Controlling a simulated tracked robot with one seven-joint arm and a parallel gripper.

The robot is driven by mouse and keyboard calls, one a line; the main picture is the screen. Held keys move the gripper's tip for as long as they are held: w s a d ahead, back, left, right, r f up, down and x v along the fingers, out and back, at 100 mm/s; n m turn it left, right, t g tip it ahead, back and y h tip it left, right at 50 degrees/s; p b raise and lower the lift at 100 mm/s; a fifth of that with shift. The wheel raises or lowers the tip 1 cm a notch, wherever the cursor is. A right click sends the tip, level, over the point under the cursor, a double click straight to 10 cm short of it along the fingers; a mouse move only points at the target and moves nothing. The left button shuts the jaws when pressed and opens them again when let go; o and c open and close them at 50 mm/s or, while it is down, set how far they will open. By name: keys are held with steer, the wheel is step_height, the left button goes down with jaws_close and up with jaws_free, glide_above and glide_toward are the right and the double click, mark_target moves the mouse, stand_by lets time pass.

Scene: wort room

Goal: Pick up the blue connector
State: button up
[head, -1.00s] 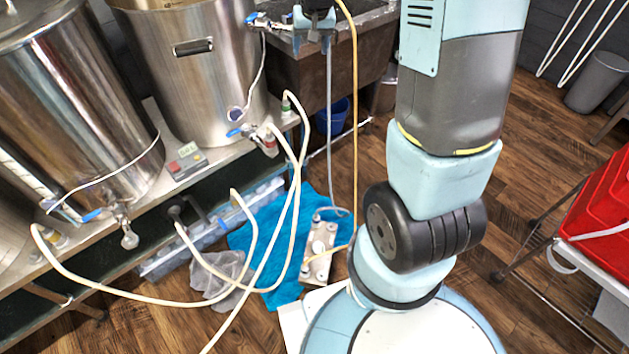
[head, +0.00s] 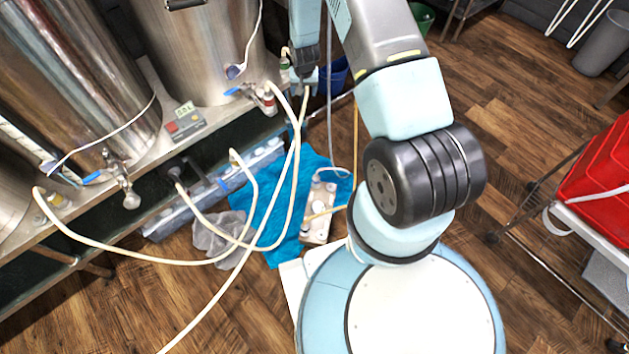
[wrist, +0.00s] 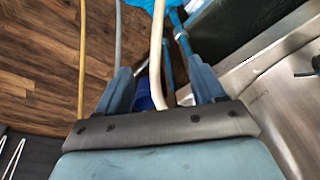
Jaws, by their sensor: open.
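My gripper (head: 304,88) hangs at the edge of the steel stand in the head view, beside the green-banded hose connector (head: 284,70). In the wrist view its two blue fingers (wrist: 163,88) are spread apart, with a cream hose (wrist: 157,50) running between them. They look empty; I cannot tell whether they touch the hose. A dark blue patch (wrist: 144,94) shows between the fingers; I cannot tell whether it is a connector or the bucket below. No connector with a clear blue band shows in the head view; the gripper may hide it. A red-banded connector (head: 268,100) stands to the left.
Steel kettles (head: 207,55) stand on the bench at left. Loose cream hoses (head: 255,225) loop down to the floor over a blue towel (head: 262,245). A blue bucket (head: 334,74) is behind my gripper. Red crates (head: 600,170) are at right.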

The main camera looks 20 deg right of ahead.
steer(key=s+f, duration=0.2)
steer(key=f, duration=0.6)
steer(key=s+f, duration=0.3)
steer(key=f, duration=0.4)
steer(key=g, duration=0.1)
glide_toward(316, 175)
steer(key=shift+m, duration=0.4)
steer(key=f, duration=0.6)
steer(key=shift+w+d+f, duration=0.2)
steer(key=shift+d+f, duration=0.15)
steer(key=shift+d, duration=0.05)
steer(key=shift+w+a+f, duration=0.1)
steer(key=shift+w+f, duration=0.05)
steer(key=shift+f, duration=0.9)
steer(key=shift+w+f, duration=0.2)
steer(key=shift+f, duration=0.8)
steer(key=shift+w+a+f, duration=0.1)
steer(key=shift+w+f, duration=0.05)
steer(key=shift+f, duration=0.9)
steer(key=c, duration=1.2)
steer(key=shift+r, duration=0.15)
